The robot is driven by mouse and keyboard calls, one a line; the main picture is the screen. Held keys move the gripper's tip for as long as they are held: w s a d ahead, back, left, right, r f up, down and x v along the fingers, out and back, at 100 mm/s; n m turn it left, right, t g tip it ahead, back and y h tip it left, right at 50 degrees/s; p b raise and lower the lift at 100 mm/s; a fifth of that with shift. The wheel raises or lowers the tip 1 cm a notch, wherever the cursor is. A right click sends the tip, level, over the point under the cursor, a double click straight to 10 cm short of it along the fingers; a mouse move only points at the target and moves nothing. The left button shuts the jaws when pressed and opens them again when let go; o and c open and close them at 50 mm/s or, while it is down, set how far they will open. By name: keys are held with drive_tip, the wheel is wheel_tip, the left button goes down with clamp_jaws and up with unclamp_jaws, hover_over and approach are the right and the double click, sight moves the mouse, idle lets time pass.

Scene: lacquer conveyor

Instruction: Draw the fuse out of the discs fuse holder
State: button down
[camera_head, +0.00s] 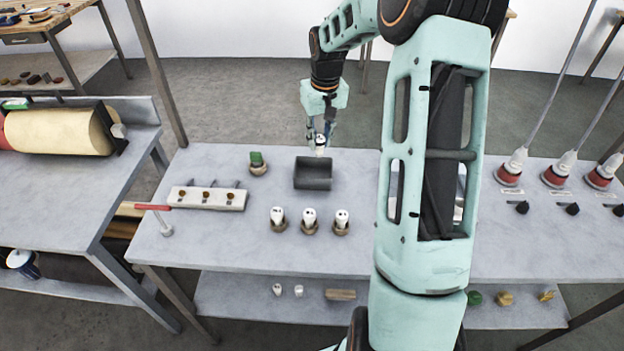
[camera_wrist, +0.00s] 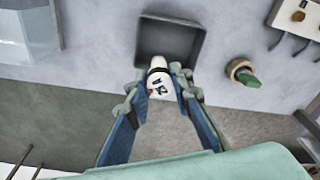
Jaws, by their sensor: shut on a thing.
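My gripper (camera_head: 320,138) is shut on a white fuse (camera_head: 320,148) and holds it up at the back edge of the table, just behind the dark tray. In the wrist view the fuse (camera_wrist: 160,82) sits between the two fingertips (camera_wrist: 160,95), with dark marks on its end. Three white fuses with dark marks stand upright in brown round holders: left (camera_head: 278,214), middle (camera_head: 309,216) and right (camera_head: 341,217). A brown holder (camera_head: 258,170) with a green piece (camera_head: 256,158) in it stands left of the tray. I cannot tell which holder bears discs.
An open dark tray (camera_head: 313,183) lies close to my gripper; its visible floor is empty in the wrist view (camera_wrist: 150,22). A pale block with switches (camera_head: 207,198) and a red-handled lever (camera_head: 155,207) are at left. Red-based posts (camera_head: 509,172) stand at right.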

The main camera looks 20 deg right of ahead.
drive_tip(key=shift+f, duration=0.7)
drive_tip(key=c, duration=1.6)
unclamp_jaws()
drive_tip(key=shift+r, duration=0.1)
drive_tip(key=shift+r, duration=0.1)
drive_tip(key=r, duration=0.4)
drive_tip(key=s+r, duration=0.1)
drive_tip(key=r, duration=0.6)
drive_tip(key=shift+s+r, duration=0.2)
drive_tip(key=shift+r, duration=0.15)
drive_tip(key=shift+d, duration=0.1)
